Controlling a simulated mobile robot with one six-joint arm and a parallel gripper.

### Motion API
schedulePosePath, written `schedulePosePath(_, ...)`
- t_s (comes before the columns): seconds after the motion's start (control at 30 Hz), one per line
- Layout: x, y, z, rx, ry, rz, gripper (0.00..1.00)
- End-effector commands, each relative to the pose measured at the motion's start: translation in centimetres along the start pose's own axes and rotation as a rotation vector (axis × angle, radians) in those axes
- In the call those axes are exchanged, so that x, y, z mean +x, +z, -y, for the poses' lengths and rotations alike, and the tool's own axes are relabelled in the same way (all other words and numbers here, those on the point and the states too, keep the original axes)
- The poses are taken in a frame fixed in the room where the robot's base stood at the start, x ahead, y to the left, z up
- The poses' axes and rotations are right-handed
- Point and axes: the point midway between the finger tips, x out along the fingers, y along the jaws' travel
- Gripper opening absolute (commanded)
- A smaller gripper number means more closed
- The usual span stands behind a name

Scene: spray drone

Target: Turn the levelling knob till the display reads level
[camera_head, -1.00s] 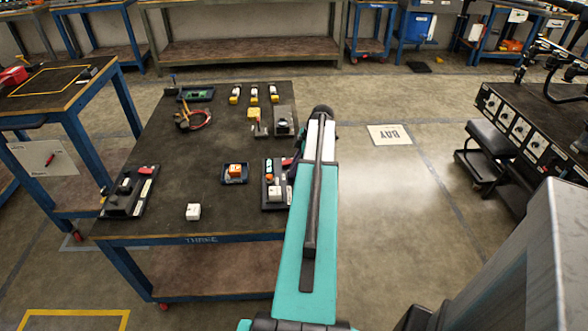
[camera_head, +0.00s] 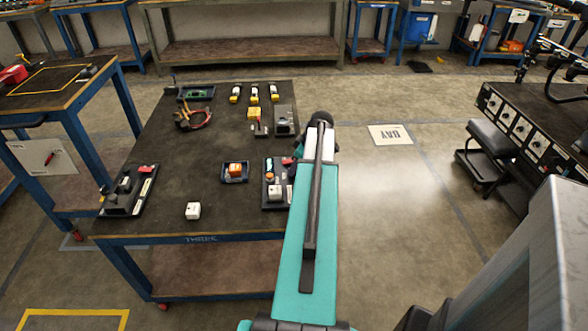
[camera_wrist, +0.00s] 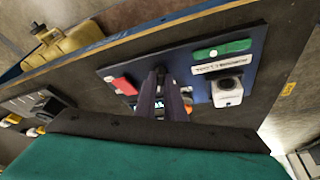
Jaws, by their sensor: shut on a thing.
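In the wrist view a dark panel (camera_wrist: 258,90) carries a red block (camera_wrist: 124,86), a green bar (camera_wrist: 222,49), a white label strip and a white box with a dark round top (camera_wrist: 227,91). My gripper (camera_wrist: 164,78) points down at the middle of this panel, its two dark fingers close together. They are shut on a small part there, taken to be the levelling knob, which they hide. A small lit patch shows between the fingers, but no reading is legible. In the head view the panel (camera_head: 268,205) lies at the table's right edge, partly behind my arm, which hides my gripper.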

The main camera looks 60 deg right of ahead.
Motion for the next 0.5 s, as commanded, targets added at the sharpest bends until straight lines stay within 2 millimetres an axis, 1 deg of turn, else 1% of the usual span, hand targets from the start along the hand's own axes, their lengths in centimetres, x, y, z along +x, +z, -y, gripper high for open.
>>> schedulePosePath(0.2, -0.02, 0.12, 0.09, 0.047, 0.018, 0.003, 0.0)
schedulePosePath(0.5, -0.03, 0.13, 0.05, 0.051, 0.02, 0.003, 0.0)
